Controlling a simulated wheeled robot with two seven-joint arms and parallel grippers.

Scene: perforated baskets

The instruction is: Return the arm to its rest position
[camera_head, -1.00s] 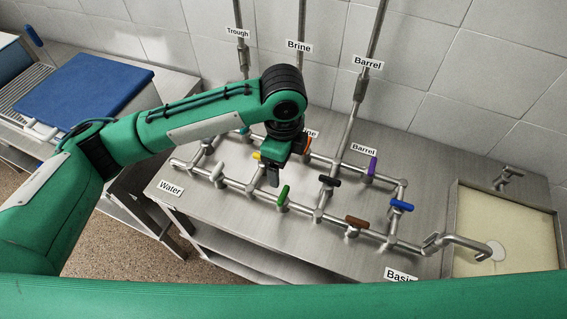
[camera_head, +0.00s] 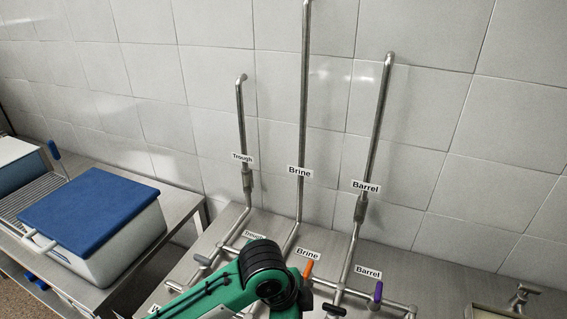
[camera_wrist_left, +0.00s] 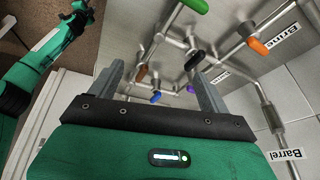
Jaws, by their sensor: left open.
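My left arm (camera_head: 250,280) rises from the bottom of the head view, over the pipe bench. Its gripper is below that frame. In the left wrist view my left gripper (camera_wrist_left: 162,85) shows two grey fingers spread apart with nothing between them. Beyond the fingers are the pipes with a brown handle (camera_wrist_left: 141,73), a blue handle (camera_wrist_left: 155,97), a purple handle (camera_wrist_left: 191,89) and a black handle (camera_wrist_left: 193,60). The gripper appears apart from them. A green handle (camera_wrist_left: 195,5) and an orange handle (camera_wrist_left: 257,46) are farther up.
Upright pipes labelled Trough (camera_head: 242,158), Brine (camera_head: 300,171) and Barrel (camera_head: 366,187) stand before the tiled wall. A blue-lidded container (camera_head: 88,208) is on the left bench. A basin tap (camera_head: 520,297) shows at lower right. The space above the left bench is clear.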

